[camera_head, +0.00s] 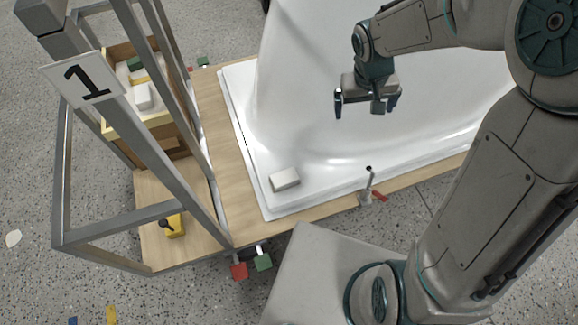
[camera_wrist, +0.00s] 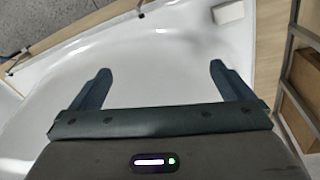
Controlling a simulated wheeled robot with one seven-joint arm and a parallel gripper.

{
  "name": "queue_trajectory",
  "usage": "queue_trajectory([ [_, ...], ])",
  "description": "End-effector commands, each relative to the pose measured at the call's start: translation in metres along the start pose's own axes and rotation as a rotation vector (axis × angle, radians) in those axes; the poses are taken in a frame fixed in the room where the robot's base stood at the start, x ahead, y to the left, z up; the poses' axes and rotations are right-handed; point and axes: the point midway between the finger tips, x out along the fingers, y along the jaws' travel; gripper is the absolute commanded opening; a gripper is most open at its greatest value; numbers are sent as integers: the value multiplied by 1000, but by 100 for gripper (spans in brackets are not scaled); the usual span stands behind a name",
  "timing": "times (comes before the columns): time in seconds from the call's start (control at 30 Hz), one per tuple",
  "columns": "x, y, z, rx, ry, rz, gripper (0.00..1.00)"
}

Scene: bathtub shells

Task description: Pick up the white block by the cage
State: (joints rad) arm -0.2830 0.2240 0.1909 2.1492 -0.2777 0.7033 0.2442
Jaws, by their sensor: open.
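A white block (camera_head: 285,179) lies flat on the near left corner of the white bathtub shell (camera_head: 245,160), beside the grey metal cage (camera_head: 150,130). My gripper (camera_head: 366,104) is open and empty above the tub's inner surface, up and to the right of the block in the head view. Its two fingers (camera_wrist: 160,70) are spread apart in the wrist view, with only tub surface between them.
A wooden box (camera_head: 120,120) inside the cage holds small blocks, one of them white. A yellow item (camera_head: 175,226) sits on the wooden board inside the cage. A clamp with a red handle (camera_head: 368,190) stands at the tub's near edge. The cage posts rise left of the block.

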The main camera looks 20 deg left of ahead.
Motion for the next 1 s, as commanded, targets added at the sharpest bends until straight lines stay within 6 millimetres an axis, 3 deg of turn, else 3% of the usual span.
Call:
queue_trajectory([
  [0.03,44,-22,-8,-42,-13,-9,100],
  [0.2,137,-90,-29,-158,-31,-45,100],
  [0.4,236,-170,-34,-270,-52,-98,100],
  [0.5,270,-199,-32,-305,-61,-120,100],
  [0.63,295,-222,-29,-330,-66,-141,100],
  [0.77,311,-232,-26,-341,-70,-147,100],
  [1.0,357,-238,-21,-341,-71,-148,100],
])
